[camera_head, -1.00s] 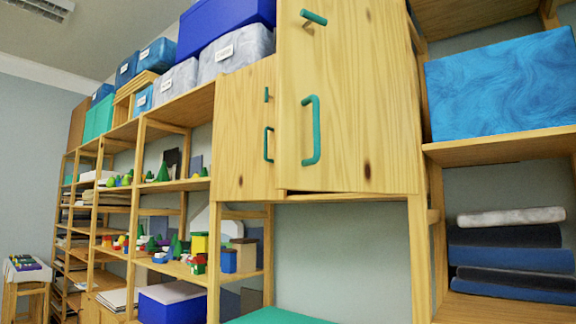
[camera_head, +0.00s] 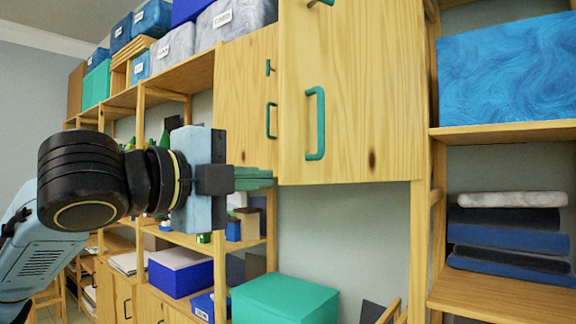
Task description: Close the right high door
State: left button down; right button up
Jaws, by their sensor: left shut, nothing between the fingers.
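The right high door (camera_head: 348,100) is the larger pale wooden panel of the high cabinet, with a green bar handle (camera_head: 320,123) on its left part. It looks nearly flush with the cabinet; I cannot tell if a gap remains. The left high door (camera_head: 243,95) stands beside it with its own green handles. My left gripper (camera_head: 268,178) is shut and empty, pointing right, by the lower left corner of the right door; I cannot tell if it touches. My right gripper is not in view.
Shelves with blue boxes stand at the left. A blue box (camera_head: 507,75) and stacked dark cloths (camera_head: 507,235) are on the right shelves. A green box (camera_head: 285,300) is below the cabinet. The space under the doors is open.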

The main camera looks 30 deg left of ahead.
aim_at(288, 174)
pick_arm(q)
jog(key=w+p, duration=0.1)
jog(key=w, duration=0.2)
jog(key=w+p, duration=0.1)
jog(key=w, duration=0.3)
jog(key=w+p, duration=0.1)
jog(key=w, duration=0.2)
jog(key=shift+w+a+r, duration=0.2)
jog(key=shift+w+a, duration=0.05)
jog(key=shift+a, duration=0.6)
jog(key=shift+w+d, duration=0.1)
jog(key=shift+w, duration=0.1)
jog(key=shift+s, duration=0.1)
